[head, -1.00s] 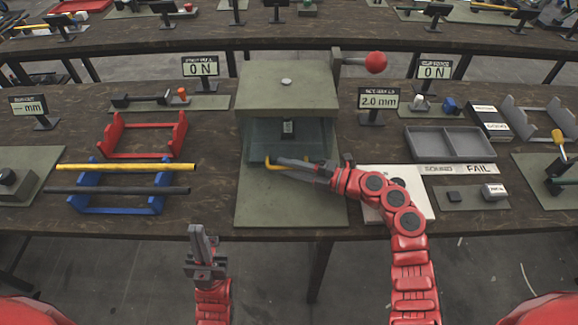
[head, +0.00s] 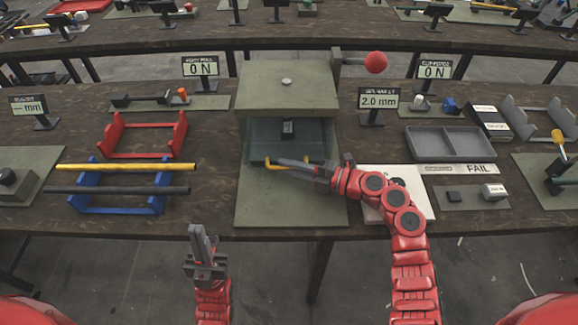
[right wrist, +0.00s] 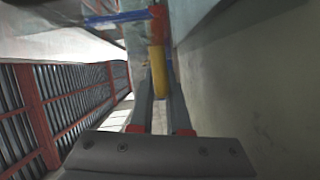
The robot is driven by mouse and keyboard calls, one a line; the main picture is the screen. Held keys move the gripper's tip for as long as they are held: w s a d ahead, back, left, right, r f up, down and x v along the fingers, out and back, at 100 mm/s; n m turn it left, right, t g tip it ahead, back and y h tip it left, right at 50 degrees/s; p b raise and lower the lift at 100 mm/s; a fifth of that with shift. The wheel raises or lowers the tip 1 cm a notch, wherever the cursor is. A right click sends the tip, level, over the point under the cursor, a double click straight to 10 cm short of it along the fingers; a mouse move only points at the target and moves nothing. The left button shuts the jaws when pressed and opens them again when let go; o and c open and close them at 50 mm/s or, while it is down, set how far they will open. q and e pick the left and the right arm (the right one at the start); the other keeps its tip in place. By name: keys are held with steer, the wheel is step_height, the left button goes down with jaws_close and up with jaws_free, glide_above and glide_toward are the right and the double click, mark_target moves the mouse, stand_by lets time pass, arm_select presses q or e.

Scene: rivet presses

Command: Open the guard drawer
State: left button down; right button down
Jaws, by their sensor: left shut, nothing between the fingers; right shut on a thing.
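The green rivet press (head: 286,92) stands mid-table. A clear bluish guard drawer (head: 262,146) sits in its opening, below the top block; how far out it stands is hard to tell. Its yellow handle (head: 272,165) is at the front, low down. My right gripper (head: 292,163) reaches in from the right and is shut on the handle. In the right wrist view the yellow handle (right wrist: 158,72) lies between the finger ends of the right gripper (right wrist: 160,88). My left gripper (head: 199,238) is shut and empty, in front of the table's edge, away from the press.
A red ball lever (head: 376,62) stands at the press's upper right. A blue rack (head: 100,208) with a yellow and a dark rod, and a red rack (head: 120,153), are left. A grey tray (head: 450,128) and a white board (head: 422,202) are right.

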stand_by(0.5)
steer(key=s+p, duration=0.3)
steer(key=s, duration=1.2)
steer(key=shift+p, duration=0.3)
steer(key=c, duration=0.9)
jaws_free()
